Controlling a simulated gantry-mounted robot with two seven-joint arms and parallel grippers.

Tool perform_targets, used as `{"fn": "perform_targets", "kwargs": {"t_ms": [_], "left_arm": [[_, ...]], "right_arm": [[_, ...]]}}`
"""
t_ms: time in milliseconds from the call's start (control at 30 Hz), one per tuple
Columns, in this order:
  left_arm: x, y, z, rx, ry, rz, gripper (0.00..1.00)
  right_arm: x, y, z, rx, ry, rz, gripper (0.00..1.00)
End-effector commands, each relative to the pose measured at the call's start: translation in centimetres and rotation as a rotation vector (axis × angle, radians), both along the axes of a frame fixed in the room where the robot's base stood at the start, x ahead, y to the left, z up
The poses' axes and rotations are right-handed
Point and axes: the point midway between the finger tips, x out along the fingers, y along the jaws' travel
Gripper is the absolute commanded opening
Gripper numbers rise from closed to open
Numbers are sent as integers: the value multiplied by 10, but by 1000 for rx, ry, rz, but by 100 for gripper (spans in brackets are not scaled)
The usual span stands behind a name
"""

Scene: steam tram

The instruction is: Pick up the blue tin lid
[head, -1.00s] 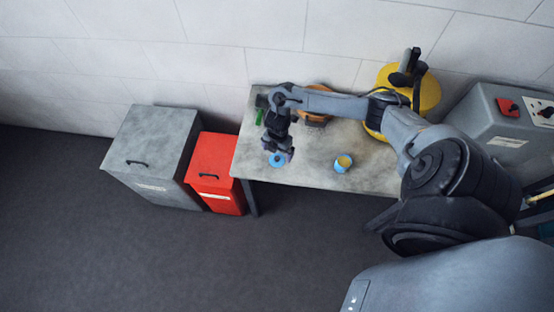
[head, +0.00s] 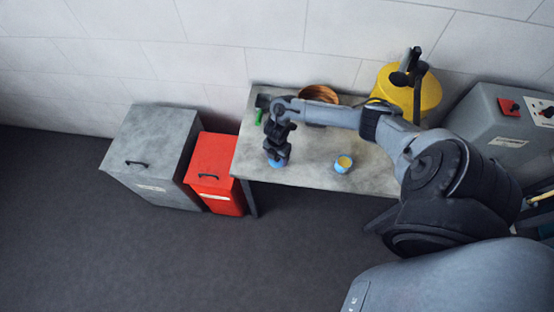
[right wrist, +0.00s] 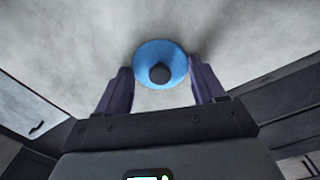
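The blue tin lid (head: 276,164) lies on the grey table near its front edge, mostly covered by my right gripper (head: 277,156) in the head view. A blue tin (head: 343,164) with yellow inside stands to the right of the lid. My left gripper is not in view.
On the table (head: 310,160) are a brown bowl (head: 319,94) at the back and a green object (head: 259,116) at the back left. A yellow container (head: 425,92) stands at the right. A red bin (head: 212,165) and grey bin (head: 152,150) stand left of the table.

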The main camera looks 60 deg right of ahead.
Motion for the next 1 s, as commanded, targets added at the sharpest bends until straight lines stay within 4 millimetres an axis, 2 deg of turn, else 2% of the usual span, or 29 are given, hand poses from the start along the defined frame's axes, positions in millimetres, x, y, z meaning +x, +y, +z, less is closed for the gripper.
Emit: {"fn": "perform_targets", "kwargs": {"t_ms": [33, 167, 467, 667, 767, 900, 1000], "left_arm": [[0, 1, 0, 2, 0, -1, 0], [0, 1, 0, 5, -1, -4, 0], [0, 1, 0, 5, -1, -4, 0], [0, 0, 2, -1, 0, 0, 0], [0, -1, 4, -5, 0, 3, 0], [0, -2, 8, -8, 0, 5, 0], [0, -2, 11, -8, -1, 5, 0]], "right_arm": [[0, 0, 0, 0, 0, 0, 58], [0, 0, 0, 0, 0, 0, 40], [0, 0, 1, 0, -1, 0, 39], [1, 0, 11, 0, -1, 1, 39], [1, -1, 22, -1, -3, 1, 39], [0, -2, 47, -2, -3, 2, 39], [-26, -13, 58, -7, 4, 4, 39]]}}
